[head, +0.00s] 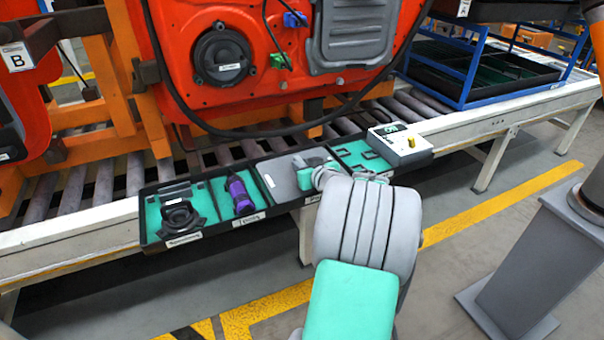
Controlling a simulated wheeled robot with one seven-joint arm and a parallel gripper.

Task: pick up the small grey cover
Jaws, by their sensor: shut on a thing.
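The small grey cover (281,177) is a flat grey plate with a pale label, in or just over the third compartment of the black tray (222,226) on the conveyor. My gripper (303,174) is at the cover's right part and is shut on it. My own wrist and arm come in from the lower right and hide part of the grip and the tray's front edge there. I cannot tell whether the cover is clear of the compartment floor.
Other compartments hold a black part (180,217), a purple tool (240,195) and small black pieces (372,154). The orange-red door (190,40) hangs close behind. A blue rack (478,68) is farther right.

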